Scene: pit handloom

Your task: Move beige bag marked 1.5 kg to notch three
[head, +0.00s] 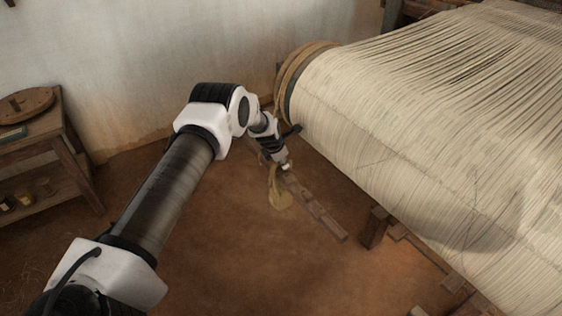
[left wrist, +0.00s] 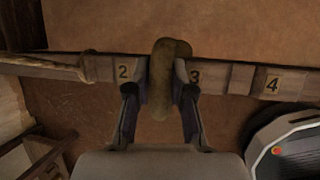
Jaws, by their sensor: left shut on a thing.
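The beige bag (head: 279,196) hangs low beside the notched wooden bar (head: 318,212), under my left gripper (head: 286,168). In the left wrist view my left gripper (left wrist: 167,82) is shut on the bag's thick loop (left wrist: 165,105), which crosses the bar (left wrist: 228,78) between the labels 2 (left wrist: 123,72) and 3 (left wrist: 195,77). I cannot tell whether the loop rests in a notch or is just above the bar. Label 4 (left wrist: 272,85) is farther right. The bag's weight mark is not readable. My right gripper is not in view.
The large warp roll (head: 400,130) with cream threads fills the right side. A wooden post (head: 374,228) stands under it. A rope (left wrist: 50,65) is wrapped on the bar left of label 2. A wooden shelf (head: 60,150) stands at the left wall. The brown floor between is clear.

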